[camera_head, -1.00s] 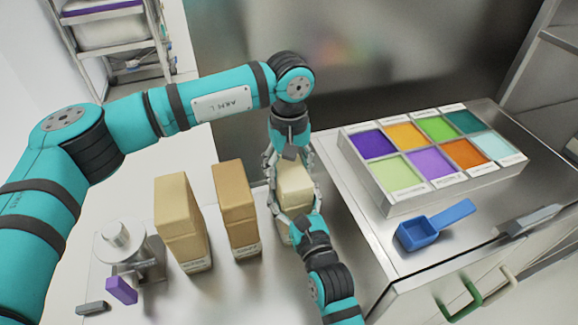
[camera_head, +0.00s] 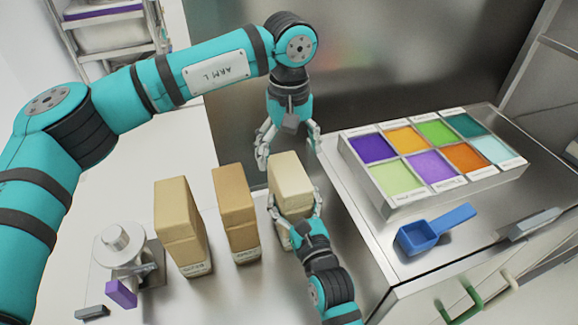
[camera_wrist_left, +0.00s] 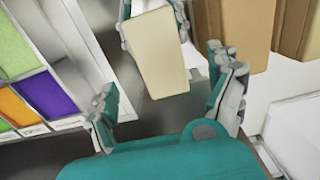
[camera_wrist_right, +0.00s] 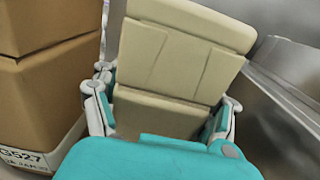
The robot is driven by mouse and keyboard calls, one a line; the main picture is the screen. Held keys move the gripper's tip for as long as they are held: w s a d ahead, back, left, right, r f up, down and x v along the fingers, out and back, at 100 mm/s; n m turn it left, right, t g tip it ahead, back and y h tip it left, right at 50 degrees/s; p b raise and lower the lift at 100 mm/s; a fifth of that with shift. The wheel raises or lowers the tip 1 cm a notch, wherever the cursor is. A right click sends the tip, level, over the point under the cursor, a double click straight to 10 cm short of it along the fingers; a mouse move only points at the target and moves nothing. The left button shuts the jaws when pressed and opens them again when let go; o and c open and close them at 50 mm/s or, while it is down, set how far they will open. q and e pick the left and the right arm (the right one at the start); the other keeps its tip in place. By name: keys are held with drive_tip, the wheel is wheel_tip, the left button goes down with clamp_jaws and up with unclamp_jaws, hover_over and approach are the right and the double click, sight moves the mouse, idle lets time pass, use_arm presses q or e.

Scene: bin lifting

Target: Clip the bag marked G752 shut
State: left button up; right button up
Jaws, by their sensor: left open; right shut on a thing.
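A cream bag (camera_head: 290,176) stands upright on the counter. My right gripper (camera_head: 294,208) is shut on its sides from the front; the right wrist view shows the fingers around the bag (camera_wrist_right: 172,65). My left gripper (camera_head: 289,150) is open and empty above and behind the bag, apart from it. The left wrist view shows the bag's top (camera_wrist_left: 156,55) beyond the open fingers. A brown bag (camera_head: 236,205) and a tan bag (camera_head: 180,220) stand to the left. The brown bag's label (camera_wrist_right: 28,158) appears to read G527. The other labels cannot be read.
A purple block (camera_head: 121,293) is by a white device (camera_head: 122,250) at left, with a dark grey bar (camera_head: 92,312) in front. A compartment tray (camera_head: 400,185), blue scoop (camera_head: 432,231) and grey bar (camera_head: 530,224) are on the right-hand steel cabinet.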

use_arm(q)
wheel_tip(320, 180, up, 5)
drive_tip(key=shift+r, duration=0.1)
idle(0.3)
use_arm(e)
drive_tip(key=o, duration=1.8)
drive_tip(key=v, duration=1.2)
